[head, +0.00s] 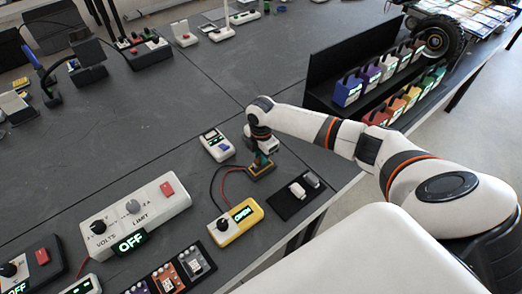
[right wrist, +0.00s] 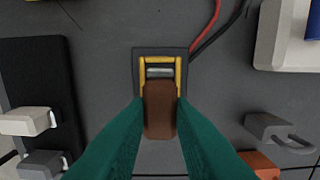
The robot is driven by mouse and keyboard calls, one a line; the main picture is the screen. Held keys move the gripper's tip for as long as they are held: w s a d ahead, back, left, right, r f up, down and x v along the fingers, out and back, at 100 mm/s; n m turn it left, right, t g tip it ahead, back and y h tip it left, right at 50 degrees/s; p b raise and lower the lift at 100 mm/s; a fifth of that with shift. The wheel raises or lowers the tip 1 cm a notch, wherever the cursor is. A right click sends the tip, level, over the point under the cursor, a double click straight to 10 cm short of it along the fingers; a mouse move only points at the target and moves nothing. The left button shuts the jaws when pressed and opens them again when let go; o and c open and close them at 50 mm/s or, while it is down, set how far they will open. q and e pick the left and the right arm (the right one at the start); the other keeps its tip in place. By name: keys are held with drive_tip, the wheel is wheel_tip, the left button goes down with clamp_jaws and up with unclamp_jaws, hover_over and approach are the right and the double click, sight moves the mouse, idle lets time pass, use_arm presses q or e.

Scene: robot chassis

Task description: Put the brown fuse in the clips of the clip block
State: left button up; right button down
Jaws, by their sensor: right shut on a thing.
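The brown fuse (right wrist: 160,110) is between the green fingertips of my right gripper (right wrist: 160,125), which is shut on it. The clip block (right wrist: 137,62) is a dark block with yellow metal clips, just beyond the fuse in the right wrist view. The fuse's far end overlaps the near side of the clips there. A silver cylinder shows between the clips; I cannot tell whether the fuse is seated. In the head view, my right gripper (head: 262,160) is low over the clip block (head: 261,173), hiding the fuse. My left gripper is not in view.
Red and black wires run from the clip block to a yellow tester (head: 237,224) reading OPEN. A black plate (head: 283,209) with pale clips lies to the right, near the table edge. A white meter (head: 217,145) stands behind left. A white supply box (head: 137,215) is farther left.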

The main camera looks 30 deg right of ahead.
drive_tip(key=shift+f+b, duration=0.55)
drive_tip(key=shift+f, duration=0.4)
drive_tip(key=c, duration=1.2)
unclamp_jaws()
drive_tip(key=shift+r, duration=0.1)
wheel_tip(320, 180, up, 12)
drive_tip(key=shift+f+b, duration=0.1)
drive_tip(key=shift+b, duration=0.4)
